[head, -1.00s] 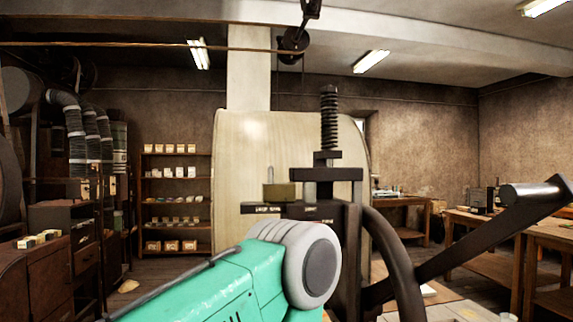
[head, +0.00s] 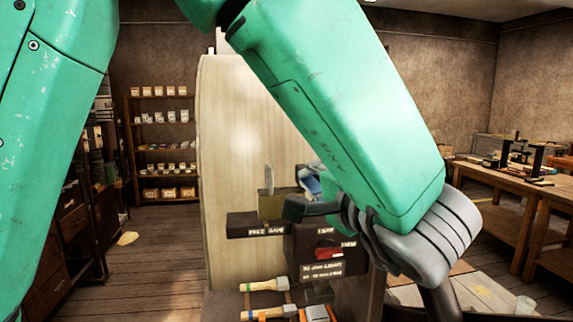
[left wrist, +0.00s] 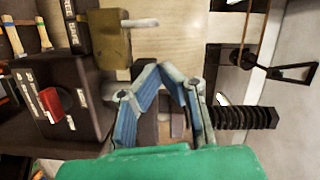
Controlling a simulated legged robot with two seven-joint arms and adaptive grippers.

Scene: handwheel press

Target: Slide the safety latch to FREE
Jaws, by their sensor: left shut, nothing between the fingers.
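The safety latch appears to be a brass block with an upright metal pin (head: 268,206), on a dark labelled rail (head: 242,226) in the head view. The small rail lettering is hard to read, so I cannot tell which mark the latch stands at. It also shows in the left wrist view, the brass block (left wrist: 108,36) at top left with its pin (left wrist: 142,23) pointing right. My left gripper (head: 297,198) is shut and empty, just right of the block. In the left wrist view its fingertips (left wrist: 172,68) lie below and right of the block, apparently apart from it. My right gripper is out of view.
A red switch (head: 328,253) sits on a dark panel below the rail. Wooden-handled tools (head: 264,286) lie in front. The press's threaded screw (left wrist: 246,117) is right of my fingers in the wrist view. My left arm hides much of the press. A bench (head: 500,178) stands at right.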

